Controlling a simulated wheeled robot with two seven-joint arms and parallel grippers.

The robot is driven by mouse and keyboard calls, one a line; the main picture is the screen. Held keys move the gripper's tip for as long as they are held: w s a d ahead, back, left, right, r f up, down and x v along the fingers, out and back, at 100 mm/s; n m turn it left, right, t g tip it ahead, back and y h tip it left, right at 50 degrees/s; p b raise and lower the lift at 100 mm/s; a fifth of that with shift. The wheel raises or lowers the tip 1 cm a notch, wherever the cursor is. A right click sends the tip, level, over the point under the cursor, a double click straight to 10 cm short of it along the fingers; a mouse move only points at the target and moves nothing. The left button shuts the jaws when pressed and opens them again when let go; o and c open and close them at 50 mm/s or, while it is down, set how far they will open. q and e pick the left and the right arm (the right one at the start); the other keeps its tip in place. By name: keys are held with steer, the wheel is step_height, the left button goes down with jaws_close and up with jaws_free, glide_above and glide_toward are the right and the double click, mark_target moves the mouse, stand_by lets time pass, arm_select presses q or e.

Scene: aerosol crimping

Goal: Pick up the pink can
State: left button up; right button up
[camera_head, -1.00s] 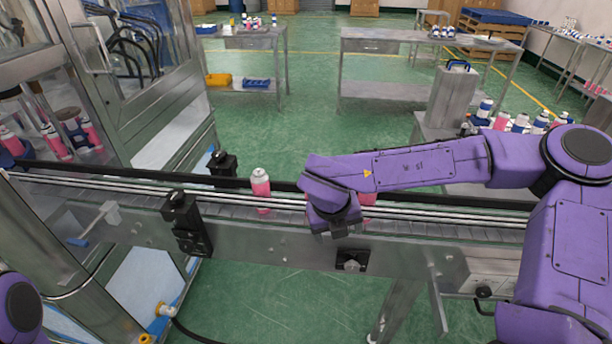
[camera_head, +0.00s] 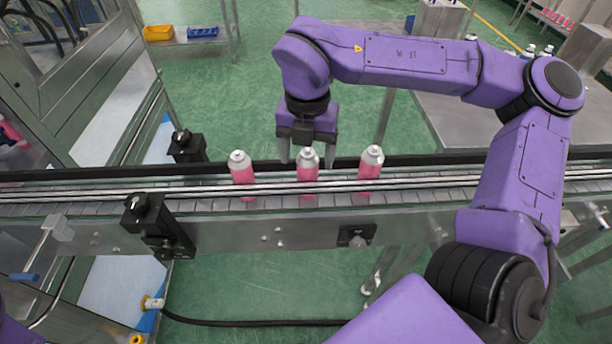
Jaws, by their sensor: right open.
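Three pink cans with white tops stand upright in a row on the conveyor: a left can (camera_head: 243,174), a middle can (camera_head: 307,173) and a right can (camera_head: 370,171). My right gripper (camera_head: 307,153) points down at the far side of the conveyor, open and empty. Its fingers appear to either side of the middle can's top, with the can in front of them in the picture. I cannot tell whether they touch it. My left gripper is out of view.
The conveyor (camera_head: 270,208) runs across the view with metal guide rails. Black brackets stand at its left, a far one (camera_head: 187,147) and a near one (camera_head: 155,226). Glass-walled machinery is at left. A table (camera_head: 455,120) stands behind at right.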

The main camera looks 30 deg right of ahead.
mark_target(308, 170)
steer(key=f+b, duration=0.2)
steer(key=f, duration=0.1)
steer(key=w+f+b, duration=0.1)
steer(key=f, duration=0.1)
steer(key=shift+d+f, duration=0.1)
steer(key=shift+d, duration=0.3)
steer(key=shift+s+a+f+b, duration=0.1)
steer(key=shift+s+f+b, duration=0.1)
steer(key=shift+s+b, duration=0.15)
steer(key=shift+r, duration=0.1)
steer(key=shift+w, duration=0.4)
steer(key=c, duration=0.9)
steer(key=shift+c, duration=1.1)
